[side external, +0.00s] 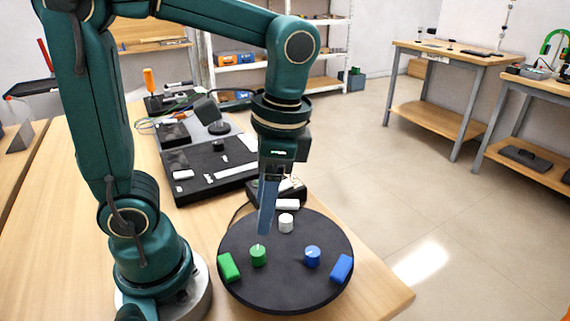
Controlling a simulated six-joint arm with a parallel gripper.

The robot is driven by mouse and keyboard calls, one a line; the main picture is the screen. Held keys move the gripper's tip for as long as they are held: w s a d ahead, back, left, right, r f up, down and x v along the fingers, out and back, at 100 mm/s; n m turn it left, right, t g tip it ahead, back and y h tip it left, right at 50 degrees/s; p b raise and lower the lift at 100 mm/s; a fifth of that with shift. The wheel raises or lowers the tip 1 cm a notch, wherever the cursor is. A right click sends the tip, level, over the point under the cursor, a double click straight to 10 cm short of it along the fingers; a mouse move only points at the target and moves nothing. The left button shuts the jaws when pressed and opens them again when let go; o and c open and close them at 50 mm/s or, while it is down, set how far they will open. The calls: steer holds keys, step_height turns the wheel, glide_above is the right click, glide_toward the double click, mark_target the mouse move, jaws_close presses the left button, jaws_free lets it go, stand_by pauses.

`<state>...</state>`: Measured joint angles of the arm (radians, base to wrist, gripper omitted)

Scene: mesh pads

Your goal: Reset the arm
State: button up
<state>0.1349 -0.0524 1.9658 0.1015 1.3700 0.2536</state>
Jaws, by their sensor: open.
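My gripper (266,212) points down over the back left part of a round black board (285,285). It is open and nothing shows between its fingers. The fingers overlap in this view, so the gap between them is hard to see. On the board, a white knob (286,223) stands just right of the fingertips. A green knob (258,256) and a green block (229,267) are at the left. A blue knob (312,256) and a blue block (341,268) are at the right. A white block (287,204) lies at the back, partly behind my gripper.
A black tray (205,160) with small white parts lies behind the board on the wooden table (195,235). Cables and an orange-handled tool (149,80) are farther back. The table's right edge runs close to the board. Other benches (460,55) stand apart across the floor.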

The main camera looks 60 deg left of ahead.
steer(key=n+t, duration=0.1)
steer(key=t, duration=0.1)
steer(key=n+t+h, duration=0.1)
steer(key=n+t, duration=0.1)
steer(key=r+n+t, duration=0.1)
steer(key=t, duration=0.2)
steer(key=shift+s+r+n, duration=0.1)
steer(key=shift+s+n, duration=0.3)
steer(key=shift+a, duration=0.1)
jaws_close()
stand_by(1.2)
